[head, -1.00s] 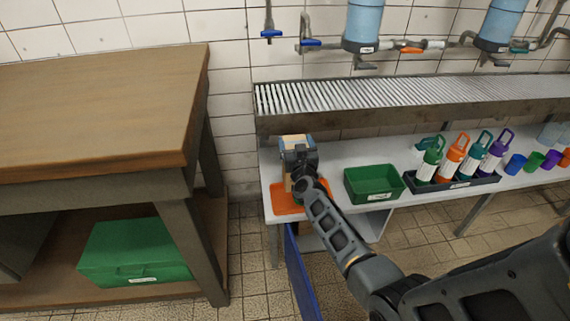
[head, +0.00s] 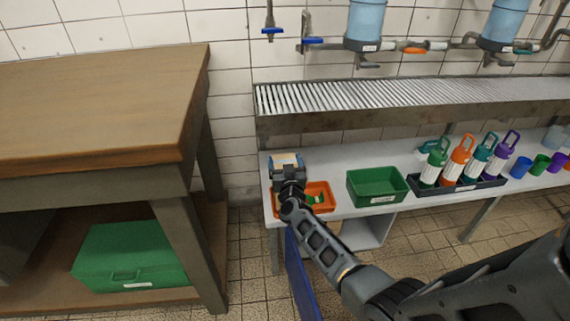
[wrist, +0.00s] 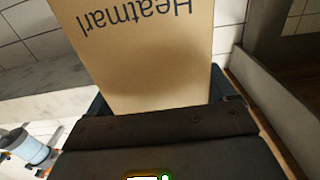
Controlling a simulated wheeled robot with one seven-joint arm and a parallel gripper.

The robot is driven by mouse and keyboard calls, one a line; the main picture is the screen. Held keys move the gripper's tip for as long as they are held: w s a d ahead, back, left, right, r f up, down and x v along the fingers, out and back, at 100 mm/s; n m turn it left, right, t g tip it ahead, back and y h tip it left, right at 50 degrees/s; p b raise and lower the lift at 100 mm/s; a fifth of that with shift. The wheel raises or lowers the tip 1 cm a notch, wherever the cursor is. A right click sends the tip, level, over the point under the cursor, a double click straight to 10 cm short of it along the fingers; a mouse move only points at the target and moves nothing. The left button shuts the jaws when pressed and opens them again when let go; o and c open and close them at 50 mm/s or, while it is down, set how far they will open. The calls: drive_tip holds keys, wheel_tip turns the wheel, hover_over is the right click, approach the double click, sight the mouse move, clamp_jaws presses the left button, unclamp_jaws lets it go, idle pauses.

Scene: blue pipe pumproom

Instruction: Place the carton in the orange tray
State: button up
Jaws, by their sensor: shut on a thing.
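The carton (wrist: 150,55) is tan with dark lettering and fills the upper middle of the wrist view. In the head view only its top (head: 287,160) shows, tan and blue, behind my gripper (head: 288,180). My gripper is shut on the carton and holds it at the left end of the white shelf. The orange tray (head: 322,189) sits on that shelf, just below and to the right of my gripper. A green item (head: 316,199) lies in the tray. My gripper and arm hide the tray's left part, and I cannot tell whether the carton touches it.
A green bin (head: 377,186) stands right of the orange tray. Farther right are a dark rack (head: 458,188) of several bottles and some cups. A slatted ledge (head: 400,95) runs above the shelf. A wooden table (head: 95,110) stands at the left.

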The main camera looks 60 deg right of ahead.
drive_tip(key=shift+f+b, duration=0.3)
drive_tip(key=shift+f, duration=0.1)
drive_tip(key=o, duration=1.4)
drive_tip(key=shift+c, duration=0.2)
drive_tip(key=shift+r, duration=0.1)
